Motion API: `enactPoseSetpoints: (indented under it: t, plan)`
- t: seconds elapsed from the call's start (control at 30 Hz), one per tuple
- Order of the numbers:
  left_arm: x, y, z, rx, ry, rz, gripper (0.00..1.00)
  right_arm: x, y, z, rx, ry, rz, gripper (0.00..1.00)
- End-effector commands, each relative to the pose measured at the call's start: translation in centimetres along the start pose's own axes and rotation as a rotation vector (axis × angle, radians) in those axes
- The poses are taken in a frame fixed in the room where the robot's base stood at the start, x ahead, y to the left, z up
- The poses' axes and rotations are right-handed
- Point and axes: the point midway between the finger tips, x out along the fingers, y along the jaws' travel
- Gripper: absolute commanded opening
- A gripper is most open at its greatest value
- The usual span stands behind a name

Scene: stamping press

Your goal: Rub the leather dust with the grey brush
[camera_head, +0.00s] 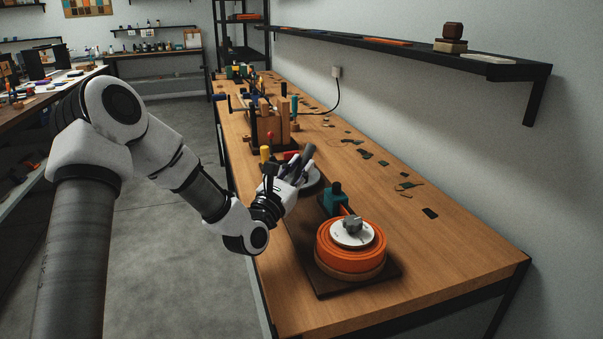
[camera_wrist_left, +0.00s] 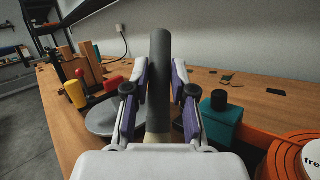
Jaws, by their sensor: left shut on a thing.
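My left gripper (camera_head: 292,174) is over the front left part of the bench, shut on a dark grey rod-like thing, likely the grey brush (camera_wrist_left: 160,72). In the left wrist view it stands up between the two purple-lined fingers, with a pale lower part near the palm. Its bristles cannot be made out. Small dark scraps (camera_head: 366,155), perhaps leather bits, lie flat on the bench to the right of the gripper; they also show in the left wrist view (camera_wrist_left: 226,78). No leather dust can be told apart. My right gripper is not in view.
An orange round device with a white disc (camera_head: 351,245) stands on a dark base, front right of the gripper. A teal block (camera_wrist_left: 222,118) is beside it. A grey round plate (camera_wrist_left: 103,118) and yellow-handled tool (camera_wrist_left: 75,94) are left. The bench's right front (camera_head: 455,250) is clear.

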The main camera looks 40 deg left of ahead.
Motion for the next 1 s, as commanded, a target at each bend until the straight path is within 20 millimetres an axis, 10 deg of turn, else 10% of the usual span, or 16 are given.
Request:
enactPoseSetpoints:
  t: [1.0]
  plan:
    - [1.1,1.3,3.3,0.004,0.002,0.014,0.0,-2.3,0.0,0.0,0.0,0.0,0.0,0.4]
